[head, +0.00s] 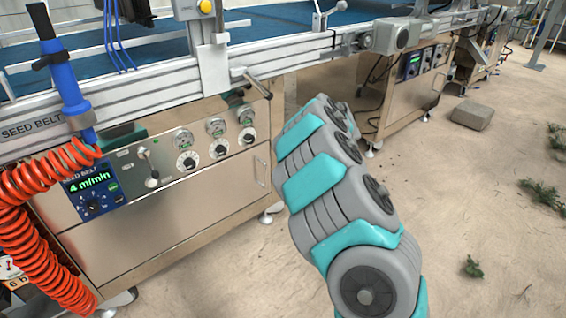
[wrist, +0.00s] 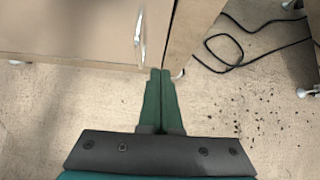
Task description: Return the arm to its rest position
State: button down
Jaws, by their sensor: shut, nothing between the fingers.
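My gripper (wrist: 160,75) shows in the wrist view as two dark green fingers lying together, shut and empty. It points down toward the floor, beside a pale cabinet with a metal handle (wrist: 140,40). In the head view my teal and grey arm (head: 340,190) rises from the lower right and bends away toward the machine. The gripper itself cannot be made out there, as the arm links hide it.
The seeder's steel cabinet (head: 180,210) with dials and a 4 m/min display (head: 92,184) stands at left. A lever (head: 250,82) sticks out from the rail. An orange coiled hose (head: 35,220) hangs at far left. Black cable (wrist: 225,50) lies on the floor. Open floor (head: 480,220) lies right.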

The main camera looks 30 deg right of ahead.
jog(key=shift+v, duration=1.7)
jog(key=w+d+r+m+t+h+p, duration=0.1)
jog(key=w+d+r+m+h, duration=0.15)
jog(key=r, duration=0.25)
jog(key=w+d+r+m+t+h, duration=0.1)
jog(key=r+m, duration=0.2)
jog(key=r, duration=0.3)
jog(key=s+d+r+m+h+p, duration=0.1)
jog(key=s+d+r+m+h, duration=0.25)
jog(key=r+m, duration=0.35)
jog(key=s+d+r+m+h+p, duration=0.1)
jog(key=s+d+r+m+h, duration=0.1)
jog(key=s+r+m+h, duration=0.4)
jog(key=s+a+f+m+g+y+p, duration=0.1)
jog(key=s+a+f+m+g+y, duration=0.25)
jog(key=s+a+m, duration=0.4)
jog(key=s+a+f+m+g+y+p, duration=0.2)
jog(key=s+a+f+m+g, duration=0.25)
jog(key=s+m, duration=0.5)
jog(key=s+a+f+m+g+y, duration=0.1)
jog(key=s+a+g+y, duration=0.1)
jog(key=s+a, duration=0.9)
jog(key=s+a+f+m+g+y+p, duration=0.1)
jog(key=s+a+f+m+g+y, duration=0.1)
jog(key=s+a, duration=0.9)
jog(key=a+y, duration=0.1)
jog(key=a, duration=0.2)
jog(key=shift+s+f, duration=0.15)
jog(key=shift+s, duration=0.05)
jog(key=shift+y, duration=0.25)
